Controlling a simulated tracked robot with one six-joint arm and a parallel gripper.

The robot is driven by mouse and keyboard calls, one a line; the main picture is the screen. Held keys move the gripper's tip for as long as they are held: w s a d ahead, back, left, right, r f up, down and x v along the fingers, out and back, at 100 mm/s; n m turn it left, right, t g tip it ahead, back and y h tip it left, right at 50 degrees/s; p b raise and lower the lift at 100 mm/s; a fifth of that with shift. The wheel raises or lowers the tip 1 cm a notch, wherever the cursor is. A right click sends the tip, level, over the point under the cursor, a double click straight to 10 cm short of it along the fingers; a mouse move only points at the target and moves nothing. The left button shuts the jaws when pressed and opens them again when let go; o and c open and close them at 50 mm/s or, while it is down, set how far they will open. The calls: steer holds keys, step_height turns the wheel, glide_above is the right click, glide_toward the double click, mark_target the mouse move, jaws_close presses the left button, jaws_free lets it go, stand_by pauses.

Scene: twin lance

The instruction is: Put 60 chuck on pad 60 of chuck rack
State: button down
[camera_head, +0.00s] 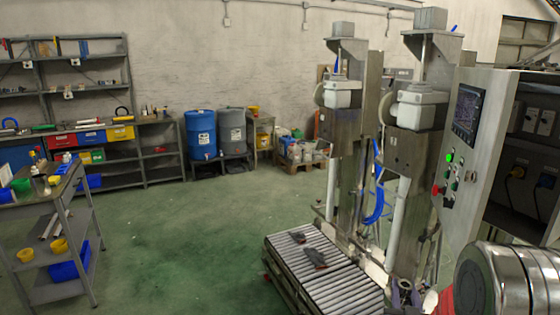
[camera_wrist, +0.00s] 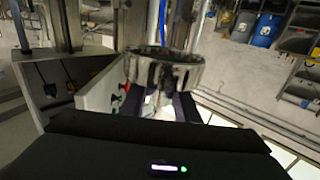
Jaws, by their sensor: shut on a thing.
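My gripper (camera_wrist: 159,92) shows in the wrist view, with its two dark fingers reaching away from the black gripper body. It is shut on a round, ring-shaped metal chuck (camera_wrist: 163,72) with dark notches along its side. The chuck sits at the fingertips, in front of the machine's metal columns. I cannot read any number on it. I cannot make out the chuck rack or pad 60 in either view. In the head view I cannot clearly make out my gripper or the chuck.
Two tall filling columns (camera_head: 345,130) stand right of centre, behind a roller conveyor (camera_head: 335,285) with two small grey items (camera_head: 315,257). A control cabinet (camera_head: 470,140) is close on the right. A trolley (camera_head: 50,265) stands left. The green floor (camera_head: 190,240) between is clear.

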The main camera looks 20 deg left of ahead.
mark_target(404, 307)
steer(key=s, duration=0.1)
steer(key=s+r, duration=0.1)
steer(key=s, duration=0.1)
steer(key=s+r, duration=0.1)
steer(key=shift+s+r, duration=0.25)
steer(key=shift+s, duration=0.05)
steer(key=shift+a, duration=0.15)
